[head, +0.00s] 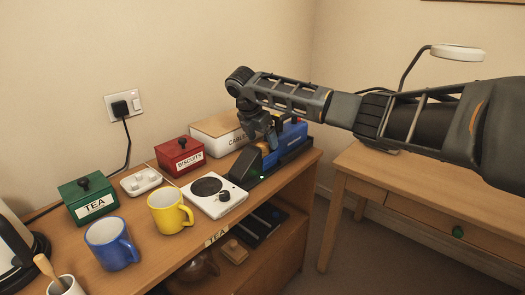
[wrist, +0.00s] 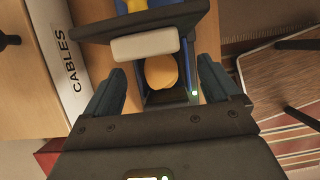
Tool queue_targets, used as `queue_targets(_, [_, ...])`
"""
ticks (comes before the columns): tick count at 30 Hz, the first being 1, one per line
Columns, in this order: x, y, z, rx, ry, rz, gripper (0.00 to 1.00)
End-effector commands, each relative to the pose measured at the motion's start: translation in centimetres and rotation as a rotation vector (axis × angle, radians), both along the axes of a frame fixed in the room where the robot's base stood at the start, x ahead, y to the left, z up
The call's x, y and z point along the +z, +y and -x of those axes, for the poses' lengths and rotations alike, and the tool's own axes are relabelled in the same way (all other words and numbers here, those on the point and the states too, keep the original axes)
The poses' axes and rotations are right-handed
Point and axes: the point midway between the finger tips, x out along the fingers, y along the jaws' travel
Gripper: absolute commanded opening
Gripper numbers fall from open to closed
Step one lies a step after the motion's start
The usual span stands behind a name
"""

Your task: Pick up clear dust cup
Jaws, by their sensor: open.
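A blue and black appliance (head: 292,136) lies on the wooden cabinet top at its right end. I cannot make out a clear dust cup for certain; a rounded orange-tan part (wrist: 161,72) sits in the appliance's dark front section, and any clear wall around it is not distinct. My gripper (head: 262,130) is over this front end, pointing down. In the wrist view my gripper (wrist: 160,85) is open, with one dark finger on each side of the orange-tan part. Nothing is held between the fingers. Whether they touch the appliance I cannot tell.
A white CABLES box (head: 217,134) stands close behind the appliance. A white hot plate (head: 214,194), a red BISCUITS box (head: 180,155), a yellow mug (head: 169,212) and a blue mug (head: 111,243) stand to the left. A desk (head: 420,190) is at the right.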

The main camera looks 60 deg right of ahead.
Motion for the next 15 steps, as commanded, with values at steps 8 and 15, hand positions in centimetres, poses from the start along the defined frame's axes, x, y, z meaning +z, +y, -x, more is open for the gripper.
queue_targets(8, [-1.7, -0.6, 0.2, 0.002, -0.001, 0.0, 0.89])
queue_targets(15, [-1.7, -0.6, 0.2, 0.002, -0.002, -0.001, 0.8])
